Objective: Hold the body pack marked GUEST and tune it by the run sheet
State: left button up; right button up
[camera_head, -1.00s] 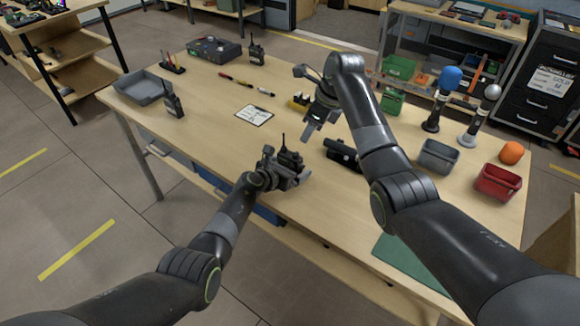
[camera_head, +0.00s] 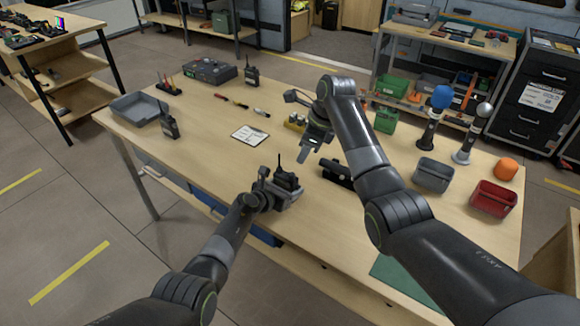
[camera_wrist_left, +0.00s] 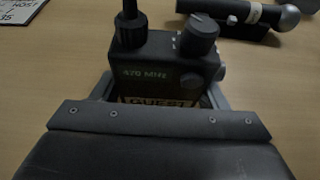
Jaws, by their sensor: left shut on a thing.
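The dark body pack (camera_head: 286,180) is upright in my left gripper (camera_head: 279,190), just above or on the table. In the left wrist view the pack (camera_wrist_left: 165,65) shows a GUEST label, partly hidden by the gripper, a green "470 MHz" readout, an antenna and a knob on top. My left gripper is shut on it. My right gripper (camera_head: 314,143) hangs above the table, up and right of the pack, apart from it; its jaw gap is unclear. The white run sheet (camera_head: 250,135) lies on the table; its corner (camera_wrist_left: 18,10) in the wrist view reads "HOST" and "35".
A black handheld microphone (camera_head: 337,177) lies right of the pack. Two more body packs (camera_head: 168,124) (camera_head: 252,75) stand farther back. A grey bin (camera_head: 432,175), red bin (camera_head: 494,199) and upright microphones (camera_head: 431,130) fill the right end.

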aim_at(292, 174)
jog(key=n, duration=0.6)
jog(key=a+f+n+h, duration=0.1)
jog(key=n, duration=0.5)
jog(key=w+a+f+n, duration=0.1)
jog(key=n, duration=0.5)
jog(key=shift+a+n+t+h, duration=0.25)
jog(key=shift+n+t+h, duration=0.15)
jog(key=n, duration=0.5)
jog(key=shift+a+f+n+h, duration=0.3)
jog(key=shift+a+f+n, duration=0.05)
jog(key=shift+n, duration=0.05)
jog(key=shift+f+n, duration=0.2)
jog(key=shift+n, duration=0.1)
jog(key=shift+s+d+x, duration=0.1)
jog(key=shift+s+x, duration=0.1)
jog(key=shift+x, duration=0.75)
jog(key=shift+s+d+x, duration=0.1)
jog(key=shift+s+x, duration=0.1)
jog(key=shift+x, duration=0.75)
jog(key=shift+s+d+x, duration=0.1)
jog(key=shift+s+x, duration=0.15)
jog(key=shift+x, duration=0.65)
jog(key=n, duration=0.4)
jog(key=shift+w+d+f+y, duration=0.1)
jog(key=shift+w+y, duration=0.05)
jog(key=shift+y, duration=0.25)
jog(key=n+g, duration=0.1)
jog(key=n, duration=0.3)
jog(key=shift+y, duration=0.3)
